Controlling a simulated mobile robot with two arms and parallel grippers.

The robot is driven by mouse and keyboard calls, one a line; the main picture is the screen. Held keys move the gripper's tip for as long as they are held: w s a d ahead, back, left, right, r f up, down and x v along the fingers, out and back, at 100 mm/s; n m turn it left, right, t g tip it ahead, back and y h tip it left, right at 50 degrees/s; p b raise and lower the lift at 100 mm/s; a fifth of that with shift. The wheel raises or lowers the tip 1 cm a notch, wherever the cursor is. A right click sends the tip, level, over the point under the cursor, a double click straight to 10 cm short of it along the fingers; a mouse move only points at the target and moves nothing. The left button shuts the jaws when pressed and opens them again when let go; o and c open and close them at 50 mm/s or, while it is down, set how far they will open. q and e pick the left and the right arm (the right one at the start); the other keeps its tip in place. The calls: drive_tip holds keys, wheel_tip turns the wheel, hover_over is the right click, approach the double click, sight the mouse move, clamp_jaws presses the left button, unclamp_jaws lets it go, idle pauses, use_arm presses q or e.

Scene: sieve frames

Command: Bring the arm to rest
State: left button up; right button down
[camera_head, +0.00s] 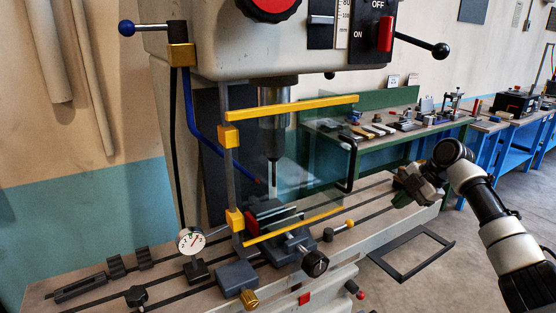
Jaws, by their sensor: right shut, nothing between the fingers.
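My right arm comes in from the right edge, and its gripper (414,187) is over the right end of the slotted machine table (190,243). The gripper is shut and empty, a little right of the guard's black handle and apart from it. The drill press (222,48) stands in front of me, with its spindle (274,125) behind a clear guard (315,160) framed in yellow. A vise (285,248) sits on the table below the spindle. My left gripper does not show.
A dial gauge (191,240), clamps and small blocks stand on the table's left and front. A black-knobbed lever (440,50) sticks out at the upper right. Green (400,140) and blue benches with tools stand behind.

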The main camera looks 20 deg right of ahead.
drive_tip(key=s+a+f+m+h, duration=0.1)
drive_tip(key=s+a+f, duration=0.2)
drive_tip(key=a+f, duration=0.3)
drive_tip(key=s+a+f+m+g+h, duration=0.1)
drive_tip(key=s+a+f, duration=0.3)
drive_tip(key=f, duration=0.5)
drive_tip(key=s+a+f+m+g+h, duration=0.1)
drive_tip(key=s+a+f+m, duration=0.1)
drive_tip(key=a+f, duration=0.6)
drive_tip(key=shift+s+a, duration=0.35)
drive_tip(key=shift+s, duration=0.55)
drive_tip(key=s+a+f+m, duration=0.45)
drive_tip(key=s+a, duration=0.25)
drive_tip(key=s, duration=0.4)
drive_tip(key=s+r+m+t+h, duration=0.2)
drive_tip(key=s+r+m, duration=0.2)
drive_tip(key=s+m, duration=0.7)
drive_tip(key=s+f+n+g, duration=0.1)
drive_tip(key=s+f, duration=0.1)
drive_tip(key=f, duration=1.2)
drive_tip(key=s+f+n+g, duration=0.1)
drive_tip(key=s+f, duration=0.1)
drive_tip(key=f, duration=1.1)
drive_tip(key=s+d+f+g, duration=0.1)
drive_tip(key=s+d+f, duration=0.1)
drive_tip(key=s+f, duration=1.2)
drive_tip(key=shift+s+d+f+h, duration=0.3)
drive_tip(key=shift+s+f, duration=0.05)
drive_tip(key=shift+s, duration=0.3)
